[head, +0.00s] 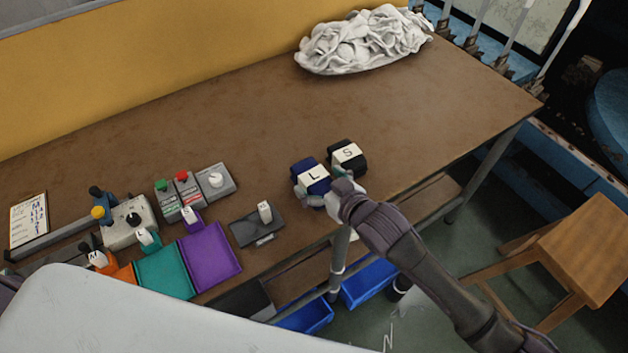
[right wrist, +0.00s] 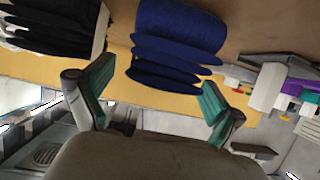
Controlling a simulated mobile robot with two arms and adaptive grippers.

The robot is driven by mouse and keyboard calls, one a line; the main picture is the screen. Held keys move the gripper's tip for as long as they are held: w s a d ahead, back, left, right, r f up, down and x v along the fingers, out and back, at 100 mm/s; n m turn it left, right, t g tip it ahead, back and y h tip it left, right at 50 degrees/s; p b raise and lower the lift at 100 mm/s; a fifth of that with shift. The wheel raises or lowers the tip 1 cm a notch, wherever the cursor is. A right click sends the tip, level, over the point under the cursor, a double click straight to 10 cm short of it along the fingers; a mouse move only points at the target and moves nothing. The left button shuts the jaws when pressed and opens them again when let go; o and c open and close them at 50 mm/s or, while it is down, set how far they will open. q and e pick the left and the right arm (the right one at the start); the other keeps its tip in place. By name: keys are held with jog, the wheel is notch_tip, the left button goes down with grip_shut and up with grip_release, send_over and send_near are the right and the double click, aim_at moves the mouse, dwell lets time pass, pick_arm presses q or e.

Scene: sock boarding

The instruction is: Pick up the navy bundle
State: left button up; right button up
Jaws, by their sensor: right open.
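The navy bundle (head: 297,167) lies on the brown table near its front edge, with a white label marked L on top. In the right wrist view the navy bundle (right wrist: 178,35) shows as stacked dark blue folds. My right gripper (head: 321,187) is at its front side. In the right wrist view my right gripper (right wrist: 155,92) is open, its two teal-padded fingers apart, with the bundle's folds ahead of the gap between them. Nothing shows as gripped. My left gripper is not in view.
A black bundle (head: 347,158) marked S sits close to the right of the navy one. A white cloth heap (head: 365,40) lies at the back. Purple (head: 211,258) and teal (head: 165,272) trays and switch boxes (head: 187,191) stand left. The table's middle is clear.

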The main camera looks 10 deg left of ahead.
jog(key=x, duration=0.2)
jog(key=shift+w+a, duration=0.2)
jog(key=shift+s+f, duration=0.1)
jog(key=c, duration=1.3)
